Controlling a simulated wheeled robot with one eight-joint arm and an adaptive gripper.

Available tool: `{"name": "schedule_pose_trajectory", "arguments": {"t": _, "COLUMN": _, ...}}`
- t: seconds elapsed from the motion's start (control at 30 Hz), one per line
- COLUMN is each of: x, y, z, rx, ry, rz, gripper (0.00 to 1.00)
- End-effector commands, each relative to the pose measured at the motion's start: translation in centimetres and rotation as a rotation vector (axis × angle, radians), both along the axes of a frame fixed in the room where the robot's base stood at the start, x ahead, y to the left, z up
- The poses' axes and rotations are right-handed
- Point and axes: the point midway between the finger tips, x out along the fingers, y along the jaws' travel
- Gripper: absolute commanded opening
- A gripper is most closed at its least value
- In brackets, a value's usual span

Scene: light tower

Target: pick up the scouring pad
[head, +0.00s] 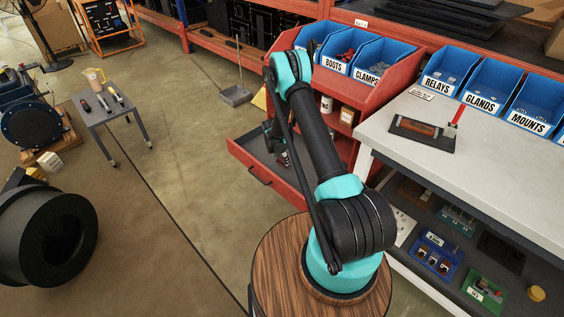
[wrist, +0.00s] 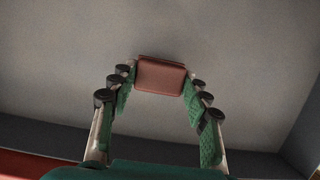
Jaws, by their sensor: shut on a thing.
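The scouring pad (wrist: 161,76), a small reddish-brown block, is between my fingertips in the wrist view. My gripper (wrist: 160,86) is shut on it, with a green-padded finger at each side. The grey bottom of a drawer lies behind the pad; I cannot tell whether the pad touches it. In the head view my gripper (head: 282,158) is low over the open red drawer (head: 240,158), partly hidden by my arm. The pad cannot be made out there.
The drawer's dark walls (wrist: 60,138) stand close around my gripper. The red cabinet (head: 372,105) with blue bins rises behind. A white-topped workbench (head: 480,165) is at the right. Open floor (head: 195,160) lies to the left, with a small grey table (head: 105,112) farther off.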

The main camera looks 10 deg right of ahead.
Motion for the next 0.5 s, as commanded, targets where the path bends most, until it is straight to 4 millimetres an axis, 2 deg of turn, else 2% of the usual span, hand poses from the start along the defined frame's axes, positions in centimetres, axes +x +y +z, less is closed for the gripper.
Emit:
{"name": "schedule_pose_trajectory", "arguments": {"t": 0.17, "x": 0.0, "y": 0.0, "z": 3.8, "rx": 0.0, "ry": 0.0, "rz": 0.0, "gripper": 0.14}}
{"name": "schedule_pose_trajectory", "arguments": {"t": 0.5, "x": -0.1, "y": 0.0, "z": 12.7, "rx": 0.0, "ry": 0.0, "rz": 0.0, "gripper": 0.14}}
